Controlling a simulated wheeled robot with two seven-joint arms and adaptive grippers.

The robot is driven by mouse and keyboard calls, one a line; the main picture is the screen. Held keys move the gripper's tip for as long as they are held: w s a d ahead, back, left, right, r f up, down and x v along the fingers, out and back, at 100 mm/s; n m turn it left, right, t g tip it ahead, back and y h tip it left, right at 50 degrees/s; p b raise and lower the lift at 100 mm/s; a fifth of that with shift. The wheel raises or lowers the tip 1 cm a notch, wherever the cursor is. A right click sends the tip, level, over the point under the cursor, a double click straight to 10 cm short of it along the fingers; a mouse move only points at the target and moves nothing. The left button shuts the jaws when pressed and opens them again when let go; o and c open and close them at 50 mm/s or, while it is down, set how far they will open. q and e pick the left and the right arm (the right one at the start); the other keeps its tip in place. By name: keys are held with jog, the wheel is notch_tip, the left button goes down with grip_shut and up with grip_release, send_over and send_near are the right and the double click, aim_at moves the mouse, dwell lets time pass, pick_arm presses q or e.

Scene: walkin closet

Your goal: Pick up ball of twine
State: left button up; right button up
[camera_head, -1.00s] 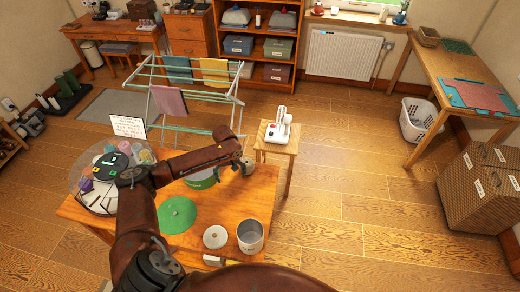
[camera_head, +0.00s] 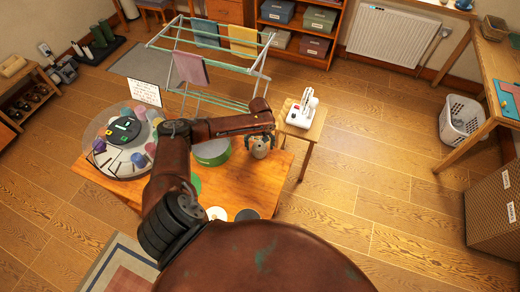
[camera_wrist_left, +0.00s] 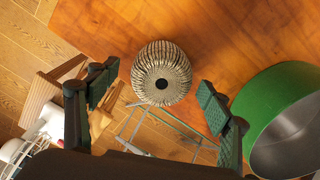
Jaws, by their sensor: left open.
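The ball of twine (camera_wrist_left: 161,73), striped light and dark with a dark hole in its middle, sits on the orange wooden table (camera_wrist_left: 225,30) in the left wrist view. My left gripper (camera_wrist_left: 156,94) is open, its two dark padded fingers apart on either side of the ball's near edge, with gaps to both. In the head view the left gripper (camera_head: 261,139) points down at the ball (camera_head: 261,151) near the table's right edge. The fingers partly hide the ball there. My right gripper is not in view.
A green round tin (camera_wrist_left: 262,98) stands close to the right finger; it also shows in the head view (camera_head: 212,155). A small stool (camera_head: 305,122) with a white machine (camera_head: 301,112) stands beyond the table. A drying rack (camera_head: 215,92) stands behind.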

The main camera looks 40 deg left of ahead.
pick_arm(q)
jog(key=shift+s+f, duration=0.1)
jog(key=shift+f, duration=0.95)
jog(key=c, duration=1.3)
